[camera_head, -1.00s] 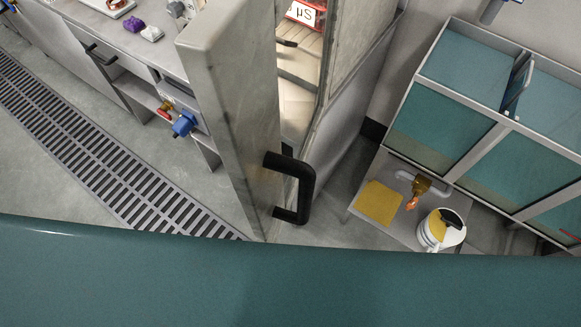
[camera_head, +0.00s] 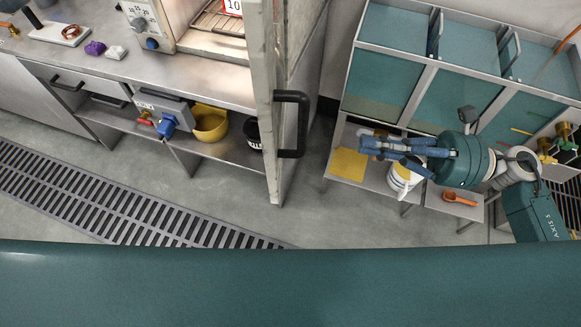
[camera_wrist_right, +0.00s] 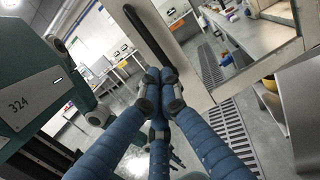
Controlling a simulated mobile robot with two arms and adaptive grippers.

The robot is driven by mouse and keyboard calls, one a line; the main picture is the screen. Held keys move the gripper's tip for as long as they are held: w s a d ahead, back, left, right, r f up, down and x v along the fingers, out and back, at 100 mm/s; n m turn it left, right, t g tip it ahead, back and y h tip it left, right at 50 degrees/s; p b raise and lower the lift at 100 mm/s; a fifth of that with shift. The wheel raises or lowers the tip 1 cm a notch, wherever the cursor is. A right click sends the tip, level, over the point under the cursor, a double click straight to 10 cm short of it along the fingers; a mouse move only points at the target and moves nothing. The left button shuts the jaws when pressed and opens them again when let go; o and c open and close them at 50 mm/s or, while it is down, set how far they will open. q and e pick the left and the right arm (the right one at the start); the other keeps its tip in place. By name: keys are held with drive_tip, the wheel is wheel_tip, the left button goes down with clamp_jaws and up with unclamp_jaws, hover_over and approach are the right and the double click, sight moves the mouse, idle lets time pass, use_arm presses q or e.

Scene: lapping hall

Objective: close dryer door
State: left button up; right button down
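The dryer door (camera_head: 262,110) stands open in the head view, seen nearly edge-on, with a black bar handle (camera_head: 292,125) on its right face. The dryer (camera_head: 180,18) with its dials and lit rack is at the top, left of the door. My right gripper (camera_head: 367,147) points left towards the handle, with a clear gap between. In the right wrist view its blue fingertips (camera_wrist_right: 160,77) are together with nothing visible between them. The pale door panel (camera_wrist_right: 185,65) and dark handle (camera_wrist_right: 147,38) appear beyond them. My left gripper is in neither view.
A bench (camera_head: 225,85) with a yellow bowl (camera_head: 209,122) and blue valve (camera_head: 166,125) lies left of the door. A stand with a yellow sheet (camera_head: 349,164) and white tub (camera_head: 401,181) is below my right gripper. Teal tanks (camera_head: 395,90) stand behind.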

drive_tip(key=s+n+g, duration=0.1)
drive_tip(key=s+n, duration=0.1)
drive_tip(key=s, duration=0.1)
drive_tip(key=p, duration=0.4)
approach(275, 152)
drive_tip(key=shift+g, duration=0.3)
drive_tip(key=a+p, duration=0.1)
drive_tip(key=a, duration=0.2)
drive_tip(key=a+r+p, duration=0.1)
drive_tip(key=a+p, duration=0.1)
drive_tip(key=a, duration=0.1)
drive_tip(key=shift+w+a+r, duration=0.1)
drive_tip(key=shift+w+r, duration=0.05)
drive_tip(key=shift+w, duration=0.05)
drive_tip(key=shift+a, duration=0.4)
drive_tip(key=shift+a, duration=0.1)
